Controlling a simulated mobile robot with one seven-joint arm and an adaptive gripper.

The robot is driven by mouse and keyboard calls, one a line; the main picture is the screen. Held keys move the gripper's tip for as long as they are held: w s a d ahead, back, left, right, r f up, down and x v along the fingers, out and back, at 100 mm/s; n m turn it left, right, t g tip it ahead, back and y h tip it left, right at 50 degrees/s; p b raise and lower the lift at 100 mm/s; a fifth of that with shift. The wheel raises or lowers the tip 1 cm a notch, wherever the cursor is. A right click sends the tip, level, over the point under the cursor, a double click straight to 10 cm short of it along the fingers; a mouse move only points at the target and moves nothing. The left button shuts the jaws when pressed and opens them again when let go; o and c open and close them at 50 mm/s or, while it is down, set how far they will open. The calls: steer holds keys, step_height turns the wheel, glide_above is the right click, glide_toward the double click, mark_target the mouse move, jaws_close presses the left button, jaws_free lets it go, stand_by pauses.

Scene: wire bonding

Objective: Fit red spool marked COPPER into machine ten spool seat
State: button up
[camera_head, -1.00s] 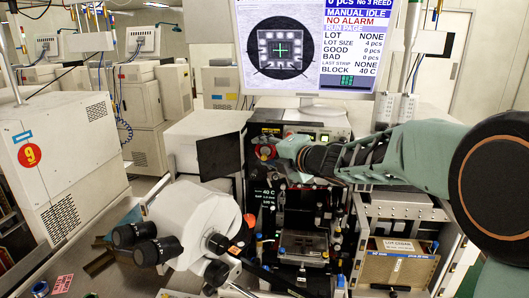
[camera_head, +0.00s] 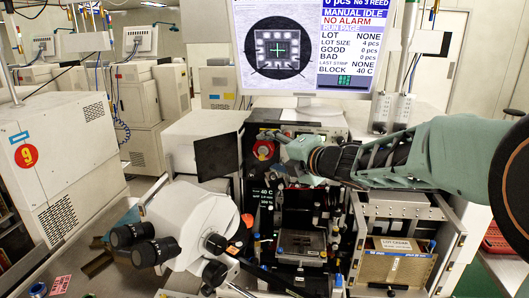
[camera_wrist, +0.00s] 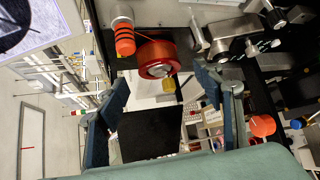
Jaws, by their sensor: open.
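The red spool (camera_head: 264,150) sits at the upper left of the machine's dark front, where the spool seat would be; the seat itself is hidden behind it. In the wrist view the red spool (camera_wrist: 158,58) shows its round side with a pale hub, beyond the fingertips. No COPPER marking can be read. My gripper (camera_head: 281,144) is just right of the spool in the head view. In the wrist view my gripper (camera_wrist: 164,78) has its two fingers wide apart, with nothing between them; the spool appears clear of both.
An orange-red capped part (camera_wrist: 124,38) stands close beside the spool. A black panel (camera_head: 218,156) is left of the spool, and the white microscope (camera_head: 195,228) stands in front. A monitor (camera_head: 303,45) is above. A wooden-faced box (camera_head: 395,268) sits lower right.

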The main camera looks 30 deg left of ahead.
steer(key=v, duration=0.7)
steer(key=shift+d, duration=0.25)
steer(key=shift+s+r, duration=0.1)
